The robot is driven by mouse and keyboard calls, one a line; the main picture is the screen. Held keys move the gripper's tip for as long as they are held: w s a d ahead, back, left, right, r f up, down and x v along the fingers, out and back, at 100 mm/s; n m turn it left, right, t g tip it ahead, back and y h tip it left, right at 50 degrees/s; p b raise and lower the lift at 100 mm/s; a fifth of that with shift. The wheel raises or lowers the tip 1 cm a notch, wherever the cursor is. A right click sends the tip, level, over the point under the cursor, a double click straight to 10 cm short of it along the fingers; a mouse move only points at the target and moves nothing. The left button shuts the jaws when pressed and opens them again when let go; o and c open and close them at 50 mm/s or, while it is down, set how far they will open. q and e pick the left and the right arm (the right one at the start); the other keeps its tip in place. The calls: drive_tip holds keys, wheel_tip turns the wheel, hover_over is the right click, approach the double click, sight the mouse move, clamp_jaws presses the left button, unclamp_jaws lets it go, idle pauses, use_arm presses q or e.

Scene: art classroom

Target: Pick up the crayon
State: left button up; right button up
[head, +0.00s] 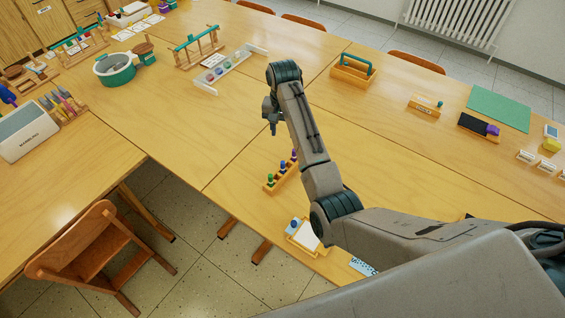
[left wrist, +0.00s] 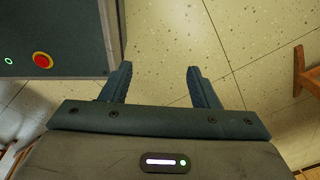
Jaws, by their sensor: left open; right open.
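I cannot make out a crayon for certain. A wooden rack (head: 282,172) with a few small upright pieces, green, blue and purple, stands on the table near the middle; I cannot tell if any is a crayon. Another rack (head: 63,104) at the left holds several coloured sticks, too small to identify. My right gripper (head: 270,121) hangs pointing down above the middle of the table, left of its arm, open with nothing visible in it. My left gripper (left wrist: 158,75) is open and empty over the tiled floor in the left wrist view; it is outside the head view.
A teal-and-white pot (head: 115,69), a wooden tote with a teal handle (head: 353,70) and a green mat (head: 498,109) stand or lie on the tables. A wooden chair (head: 98,250) is at the lower left. The table around the small middle rack is largely clear.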

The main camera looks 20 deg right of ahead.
drive_tip(key=b, duration=0.6)
approach(283, 162)
drive_tip(key=shift+w, duration=0.25)
drive_tip(key=shift+d+f, duration=0.1)
drive_tip(key=shift+f, duration=0.45)
wheel_tip(283, 162, down, 3)
drive_tip(key=shift+s+f+p, duration=0.1)
drive_tip(key=shift+f+p, duration=0.1)
drive_tip(key=shift+p, duration=0.5)
drive_tip(key=shift+f, duration=0.4)
drive_tip(key=f, duration=0.1)
drive_tip(key=f+p, duration=0.1)
drive_tip(key=f, duration=0.1)
drive_tip(key=f+p, duration=0.1)
drive_tip(key=shift+s+f, duration=0.25)
drive_tip(key=shift+f, duration=0.5)
clamp_jaws()
